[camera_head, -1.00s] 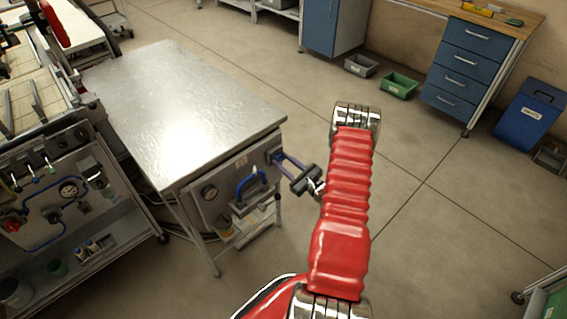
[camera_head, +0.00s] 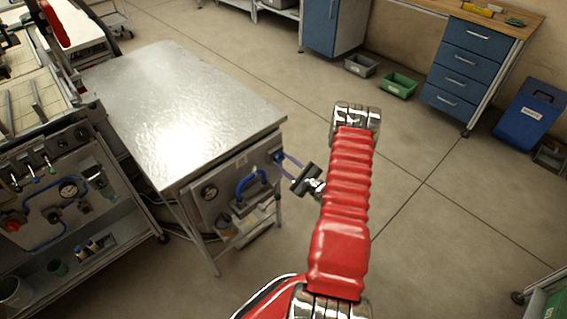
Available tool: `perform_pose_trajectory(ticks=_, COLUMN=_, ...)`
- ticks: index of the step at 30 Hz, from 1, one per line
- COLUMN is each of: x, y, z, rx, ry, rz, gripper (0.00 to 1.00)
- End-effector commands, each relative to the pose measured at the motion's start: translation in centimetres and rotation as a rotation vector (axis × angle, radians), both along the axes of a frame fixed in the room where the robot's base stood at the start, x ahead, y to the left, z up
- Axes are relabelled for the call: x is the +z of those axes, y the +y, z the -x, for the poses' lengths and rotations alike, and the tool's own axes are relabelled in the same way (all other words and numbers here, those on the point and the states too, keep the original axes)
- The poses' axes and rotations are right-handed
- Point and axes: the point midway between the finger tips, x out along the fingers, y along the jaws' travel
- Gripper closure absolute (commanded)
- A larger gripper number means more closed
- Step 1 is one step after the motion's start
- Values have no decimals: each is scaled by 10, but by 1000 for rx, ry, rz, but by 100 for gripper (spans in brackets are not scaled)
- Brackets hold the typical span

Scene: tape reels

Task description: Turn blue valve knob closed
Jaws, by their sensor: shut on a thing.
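The blue valve knob (camera_head: 277,157) sits on the grey front panel (camera_head: 203,210) under the metal table, near the table's right corner. It is small here and partly covered by the fingers. My gripper (camera_head: 283,159) reaches in from the right, with its fingers shut on the knob. Its dark body and wrist show left of my red arm. The exact finger contact is too small to make out.
A blue curved pipe (camera_head: 250,184) and a round gauge (camera_head: 210,193) are on the same panel, left of the knob. The metal tabletop (camera_head: 180,100) is bare. A panel cart (camera_head: 60,245) stands at left. Open floor lies to the right.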

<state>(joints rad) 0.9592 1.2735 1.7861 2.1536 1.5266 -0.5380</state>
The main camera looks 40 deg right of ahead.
Motion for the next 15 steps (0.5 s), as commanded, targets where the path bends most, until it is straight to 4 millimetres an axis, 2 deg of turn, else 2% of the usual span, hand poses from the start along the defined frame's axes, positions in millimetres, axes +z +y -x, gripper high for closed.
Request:
perform_pose_trajectory(ticks=4, x=-4, y=1, z=2, rx=-2, ry=8, rz=-5, gripper=90)
perform_pose_trajectory(ticks=5, x=-4, y=1, z=2, rx=-2, ry=8, rz=-5, gripper=66)
perform_pose_trajectory(ticks=12, x=-2, y=1, z=1, rx=-1, ry=5, rz=-4, gripper=50)
perform_pose_trajectory(ticks=15, x=-1, y=1, z=1, rx=0, ry=4, rz=-3, gripper=49)
